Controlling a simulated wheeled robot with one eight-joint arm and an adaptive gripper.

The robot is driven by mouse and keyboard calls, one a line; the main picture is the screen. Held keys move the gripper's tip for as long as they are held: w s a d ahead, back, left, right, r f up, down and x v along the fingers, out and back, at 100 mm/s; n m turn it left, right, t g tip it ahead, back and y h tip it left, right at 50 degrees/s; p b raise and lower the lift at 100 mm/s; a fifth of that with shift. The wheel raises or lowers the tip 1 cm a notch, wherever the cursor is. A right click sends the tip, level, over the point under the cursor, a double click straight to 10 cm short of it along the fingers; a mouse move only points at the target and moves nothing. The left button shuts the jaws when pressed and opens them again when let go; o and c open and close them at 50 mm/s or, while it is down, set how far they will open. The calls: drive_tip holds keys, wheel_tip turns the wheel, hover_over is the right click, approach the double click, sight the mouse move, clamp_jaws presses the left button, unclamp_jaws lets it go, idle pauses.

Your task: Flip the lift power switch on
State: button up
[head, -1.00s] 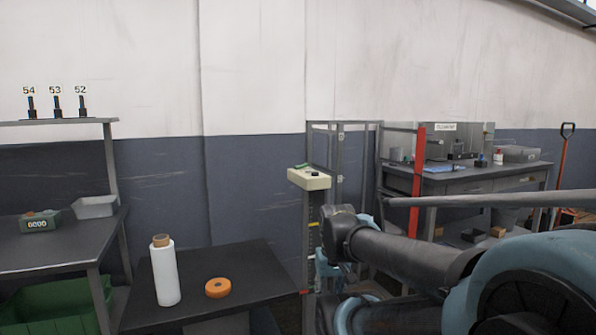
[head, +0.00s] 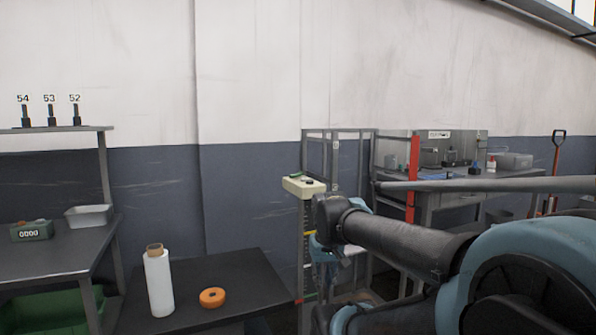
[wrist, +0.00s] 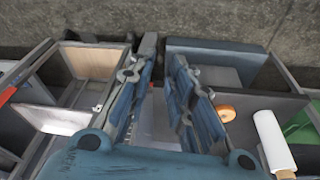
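A cream control box (head: 303,187) sits on a post at the front of a grey metal lift frame (head: 338,134) in the head view. A small dark knob and a green part show on its top; I cannot tell the switch or its position. My arm reaches in from the right, and its dark wrist end is just right of and below the box. In the wrist view my gripper (wrist: 160,85) points downward with its two blue fingers apart and nothing between them. It is not touching the box in any view.
A dark table (head: 235,285) holds a white roll (head: 159,283) and an orange tape ring (head: 212,297). A shelf bench with a grey tray (head: 89,216) stands left. A red post (head: 412,170) and a workbench (head: 470,183) stand right, behind my arm. A wall runs behind.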

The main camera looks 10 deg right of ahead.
drive_tip(key=w+r+t, duration=0.1)
drive_tip(key=w+r, duration=0.6)
drive_tip(key=w, duration=0.1)
drive_tip(key=w+r+n+t, duration=0.1)
drive_tip(key=w+r, duration=0.6)
drive_tip(key=w, duration=0.1)
drive_tip(key=w+r+n+t, duration=0.1)
drive_tip(key=w+r, duration=0.5)
drive_tip(key=w, duration=0.1)
drive_tip(key=shift+w+d+r+t+h, duration=0.2)
drive_tip(key=shift+w+r+t+h, duration=0.1)
drive_tip(key=shift+w+r+h, duration=0.1)
clamp_jaws()
drive_tip(key=w+a+r+n+t, duration=0.1)
drive_tip(key=w+r, duration=0.6)
drive_tip(key=w, duration=0.2)
drive_tip(key=w+a+r+n+t, duration=0.1)
drive_tip(key=w+r+t, duration=0.1)
drive_tip(key=w+r, duration=0.5)
drive_tip(key=w, duration=0.3)
drive_tip(key=shift+w, duration=0.3)
hover_over(299, 174)
drive_tip(key=f, duration=0.8)
drive_tip(key=shift+a+f, duration=0.2)
drive_tip(key=shift+f, duration=0.2)
drive_tip(key=shift+d+f, duration=0.25)
drive_tip(key=shift+f, duration=0.35)
